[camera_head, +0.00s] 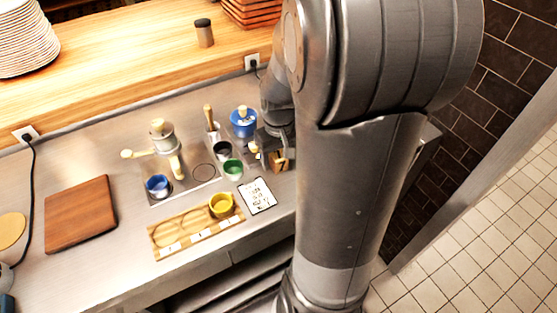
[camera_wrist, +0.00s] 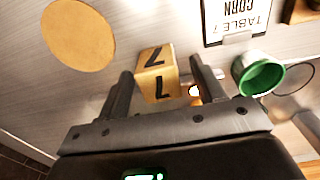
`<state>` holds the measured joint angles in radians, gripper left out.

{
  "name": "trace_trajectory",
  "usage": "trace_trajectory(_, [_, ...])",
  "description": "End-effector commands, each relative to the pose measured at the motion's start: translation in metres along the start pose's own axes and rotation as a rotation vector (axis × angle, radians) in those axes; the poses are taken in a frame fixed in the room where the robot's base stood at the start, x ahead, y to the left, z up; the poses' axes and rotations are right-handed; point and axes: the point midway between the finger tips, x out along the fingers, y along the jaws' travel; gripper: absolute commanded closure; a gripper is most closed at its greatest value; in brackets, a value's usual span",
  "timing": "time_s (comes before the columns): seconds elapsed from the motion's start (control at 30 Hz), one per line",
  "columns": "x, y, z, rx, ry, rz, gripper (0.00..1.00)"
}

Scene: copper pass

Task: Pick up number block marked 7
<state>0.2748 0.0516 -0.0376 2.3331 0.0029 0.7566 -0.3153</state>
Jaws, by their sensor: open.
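The wooden number block marked 7 (camera_head: 279,162) stands on the steel counter beside my arm in the head view. In the wrist view the block (camera_wrist: 157,75) is upside down, with a dark 7 on two of its faces. My gripper (camera_wrist: 163,80) is open, with one finger on each side of the block. Small gaps show between the block and both fingers. In the head view my gripper (camera_head: 272,143) is partly hidden by my arm, close to the block.
A green cup (camera_head: 233,169) and a white card (camera_head: 257,195) are near the block. A yellow cup (camera_head: 221,205) sits in a wooden tray (camera_head: 165,252) to the front left. A round tan disc (camera_wrist: 78,36) lies beside the block in the wrist view.

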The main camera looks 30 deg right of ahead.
Motion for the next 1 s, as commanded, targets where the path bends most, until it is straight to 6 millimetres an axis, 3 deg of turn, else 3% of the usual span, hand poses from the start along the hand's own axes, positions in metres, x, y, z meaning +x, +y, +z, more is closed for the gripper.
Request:
trace_trajectory(0.1, [-0.0003,0.0000,0.0000,0.000,0.000,0.000,0.40])
trace_trajectory(0.67, [-0.0005,0.0001,0.0001,0.000,0.000,0.000,0.86])
trace_trajectory(1.0, [-0.0040,0.0001,-0.0002,0.000,0.001,0.000,0.87])
